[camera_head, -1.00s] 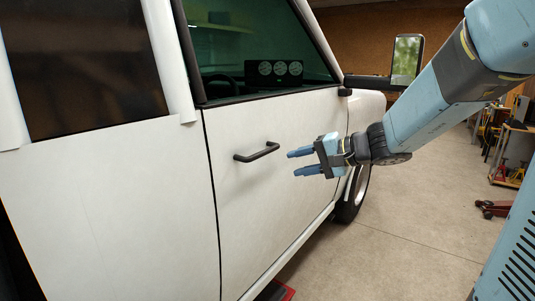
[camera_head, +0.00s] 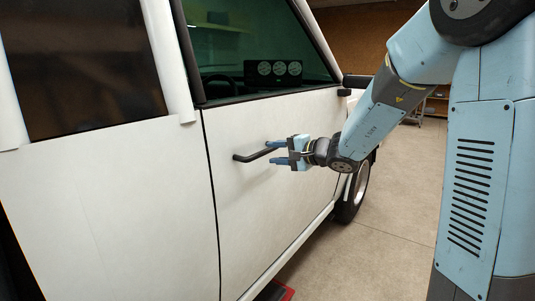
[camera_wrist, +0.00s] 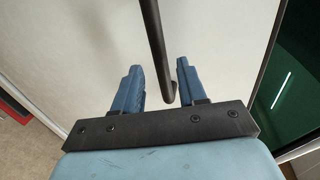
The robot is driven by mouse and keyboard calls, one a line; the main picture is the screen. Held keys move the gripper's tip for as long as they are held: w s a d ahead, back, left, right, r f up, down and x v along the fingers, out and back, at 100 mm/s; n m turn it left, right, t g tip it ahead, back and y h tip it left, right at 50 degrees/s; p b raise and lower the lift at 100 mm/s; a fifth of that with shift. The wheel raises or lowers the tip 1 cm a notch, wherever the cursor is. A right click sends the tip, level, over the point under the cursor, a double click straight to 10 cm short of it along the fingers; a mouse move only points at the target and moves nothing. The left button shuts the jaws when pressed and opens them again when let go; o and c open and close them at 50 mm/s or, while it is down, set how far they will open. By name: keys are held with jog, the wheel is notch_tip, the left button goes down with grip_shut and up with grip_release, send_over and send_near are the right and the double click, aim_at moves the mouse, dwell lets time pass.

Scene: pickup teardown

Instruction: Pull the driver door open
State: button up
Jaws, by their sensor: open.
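The white driver door (camera_head: 270,205) sits flush in the truck's side, with a dark seam along its left edge. Its black bar handle (camera_head: 243,157) stands out from the panel. My gripper (camera_head: 269,152) is open at the right end of the handle, which its fingers partly hide. In the wrist view the handle (camera_wrist: 154,40) runs down into the gap between the two blue fingers of my gripper (camera_wrist: 158,66), and its near end lies closer to the right finger. I cannot tell whether a finger touches it.
A front wheel (camera_head: 356,190) stands beyond the door. The concrete floor (camera_head: 360,250) beside the door is clear. A red object (camera_head: 287,293) shows below the sill.

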aim_at(267, 153)
jog(key=shift+x, duration=2.35)
jog(key=shift+c, duration=0.3)
grip_shut()
